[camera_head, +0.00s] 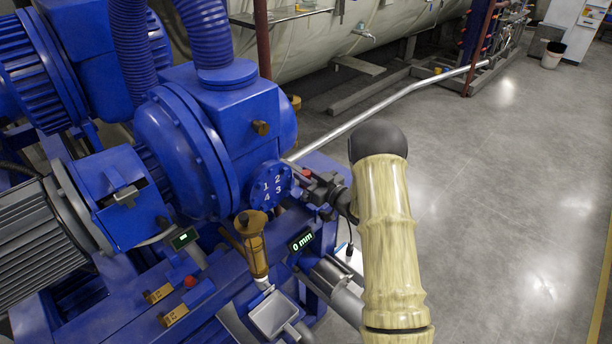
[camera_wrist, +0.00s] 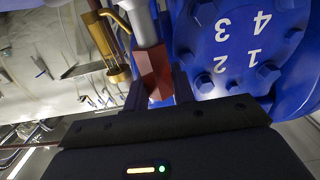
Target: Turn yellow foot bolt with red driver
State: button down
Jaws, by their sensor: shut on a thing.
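My gripper (camera_head: 318,188) is beside the round blue flange marked 1 to 4 (camera_head: 270,187). In the wrist view, my gripper (camera_wrist: 157,88) is shut on the red driver (camera_wrist: 153,70), which has a red block-like grip and a pale grey shaft (camera_wrist: 145,25) pointing away from the fingers. In the head view only a small red part of the driver (camera_head: 307,173) shows; the rest is hidden or too small to tell. I cannot make out a yellow foot bolt for certain. Two small yellow plates (camera_head: 158,292) (camera_head: 175,315) sit on the blue base.
A brass sight cup (camera_head: 252,244) stands left of my gripper, near a "0 mm" display (camera_head: 301,241) and a smaller display (camera_head: 185,238). A red knob (camera_head: 190,281) sits on the base. A silver pipe (camera_head: 390,104) runs behind. The floor at right is clear.

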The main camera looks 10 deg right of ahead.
jog(key=shift+r, duration=0.1)
dwell(0.3)
jog(key=c, duration=1.1)
grip_release()
jog(key=shift+s+d, duration=0.4)
jog(key=shift+s, duration=0.15)
jog(key=b+v, duration=0.4)
jog(key=v, duration=1.2)
jog(key=shift+s, duration=0.1)
jog(key=shift+c, duration=1.4)
